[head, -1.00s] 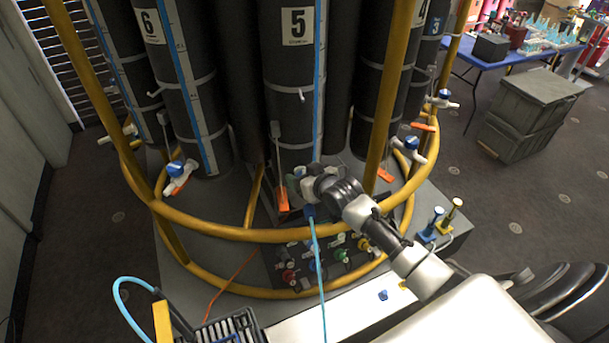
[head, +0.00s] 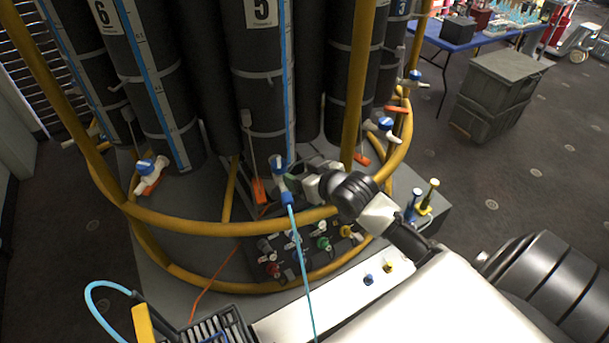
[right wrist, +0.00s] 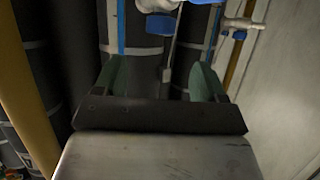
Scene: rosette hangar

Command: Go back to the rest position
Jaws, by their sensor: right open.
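My right gripper (head: 298,180) reaches in from the right, over the yellow ring rail, to the foot of the cylinder marked 5 (head: 262,60). In the right wrist view its two greenish fingers (right wrist: 160,78) stand apart with a gap between them. A white and blue valve (head: 281,180) with a light blue hose hanging from it is just beside the fingertips in the head view. In the right wrist view a valve (right wrist: 160,20) shows just beyond the fingers, and nothing is clearly held. My left gripper is not in view.
The yellow ring rail (head: 230,226) and its uprights surround the dark cylinders, close to my right arm. A panel of coloured connectors (head: 300,250) lies below. Grey crates (head: 495,95) and a blue table (head: 470,40) stand at the right, with open floor before them.

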